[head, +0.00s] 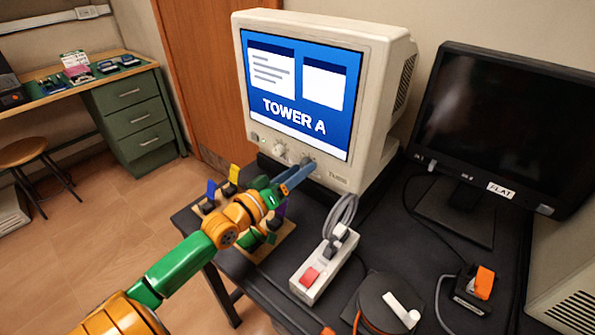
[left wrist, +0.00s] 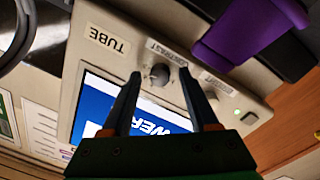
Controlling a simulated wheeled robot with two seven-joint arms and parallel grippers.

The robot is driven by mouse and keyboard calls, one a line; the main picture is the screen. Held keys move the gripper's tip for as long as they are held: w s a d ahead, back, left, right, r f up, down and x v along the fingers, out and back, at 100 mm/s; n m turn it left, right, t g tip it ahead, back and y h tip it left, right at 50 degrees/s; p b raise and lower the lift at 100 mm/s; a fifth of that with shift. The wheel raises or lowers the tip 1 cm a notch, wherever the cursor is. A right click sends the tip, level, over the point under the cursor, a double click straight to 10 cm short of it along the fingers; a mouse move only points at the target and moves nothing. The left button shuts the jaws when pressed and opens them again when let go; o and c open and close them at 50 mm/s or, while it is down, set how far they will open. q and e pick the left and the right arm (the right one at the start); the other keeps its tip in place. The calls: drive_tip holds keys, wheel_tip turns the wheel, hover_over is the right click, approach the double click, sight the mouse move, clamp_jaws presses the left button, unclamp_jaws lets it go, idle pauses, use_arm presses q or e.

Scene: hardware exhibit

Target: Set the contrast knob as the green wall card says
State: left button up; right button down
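The cream tube monitor (head: 385,95) shows a blue screen reading "TOWER A". Its front has a brightness knob (head: 279,150) and, to the right, a contrast knob, partly covered by my gripper in the head view. My left gripper (head: 304,173) is open at the monitor's lower front. In the left wrist view its fingertips (left wrist: 160,80) frame the contrast knob; contact cannot be told. No readable green wall card shows. My right gripper is out of view.
A black flat monitor (head: 500,130) stands right on the dark table (head: 425,215). A power strip (head: 323,265), a cable reel (head: 380,305) and a wooden board (head: 262,250) with coloured pieces lie in front. A purple piece (left wrist: 250,25) is close in the left wrist view.

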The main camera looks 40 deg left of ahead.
use_arm(q)
drive_tip(key=s, duration=0.7)
drive_tip(key=shift+a, duration=0.4)
